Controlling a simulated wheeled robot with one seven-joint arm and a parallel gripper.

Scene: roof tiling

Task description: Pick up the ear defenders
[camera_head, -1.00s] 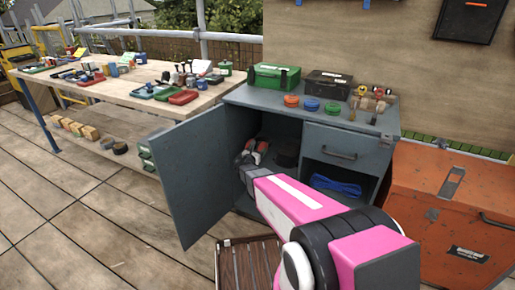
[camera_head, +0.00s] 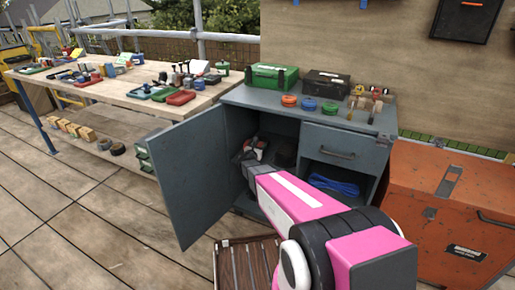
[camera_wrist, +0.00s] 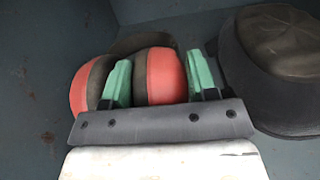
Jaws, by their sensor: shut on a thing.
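The ear defenders (camera_wrist: 84,86) have red cups with dark trim and a dark band behind them. They are inside the open left compartment of the grey cabinet (camera_head: 260,97). My gripper (camera_wrist: 160,76) has its green fingers on either side of the right red cup and is shut on it. The left cup is outside the fingers, to the left. In the head view the ear defenders (camera_head: 259,144) show only as a small red patch, mostly hidden behind my gripper and arm.
A dark rounded object (camera_wrist: 285,65) stands close right of the ear defenders. The open cabinet door (camera_head: 185,180) is left of my arm. A blue coiled cord (camera_head: 333,185) lies in the right compartment. An orange chest (camera_head: 440,205) stands to the right.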

